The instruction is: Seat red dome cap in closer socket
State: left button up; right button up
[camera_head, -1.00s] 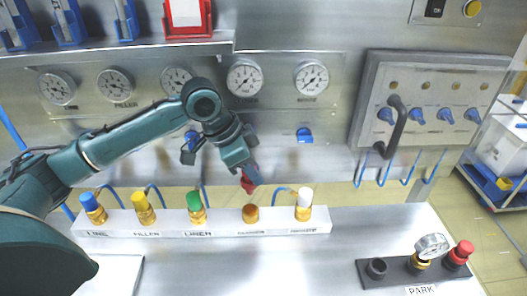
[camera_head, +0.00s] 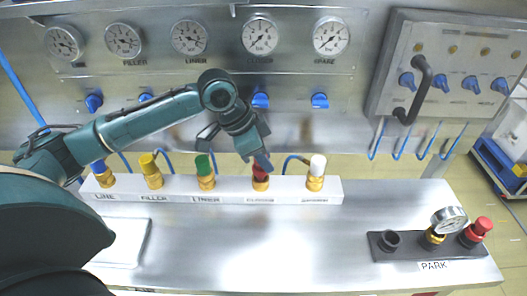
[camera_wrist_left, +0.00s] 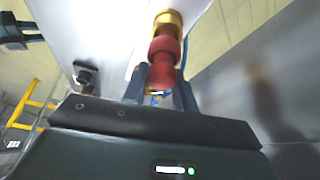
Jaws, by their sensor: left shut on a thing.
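The red dome cap (camera_head: 260,170) is at the brass closer socket (camera_head: 261,184), the fourth on the white labelled rail. My left gripper (camera_head: 262,161) is shut on the cap from above. In the left wrist view the red cap (camera_wrist_left: 163,62) sits between the fingertips (camera_wrist_left: 161,78), in line with the brass socket (camera_wrist_left: 168,20) and seemingly touching it. I cannot tell how deep it sits.
Blue, yellow and green caps (camera_head: 204,164) stand left of the closer socket, and a white cap (camera_head: 318,164) stands to its right. A park block (camera_head: 384,256) at right carries a gauge and a red-topped fitting. The steel bench (camera_head: 250,245) in front is clear.

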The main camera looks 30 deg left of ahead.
pick_arm(q)
jog(key=shift+f, duration=0.95)
dwell(0.6)
jog(key=o, duration=1.1)
jog(key=v, duration=1.3)
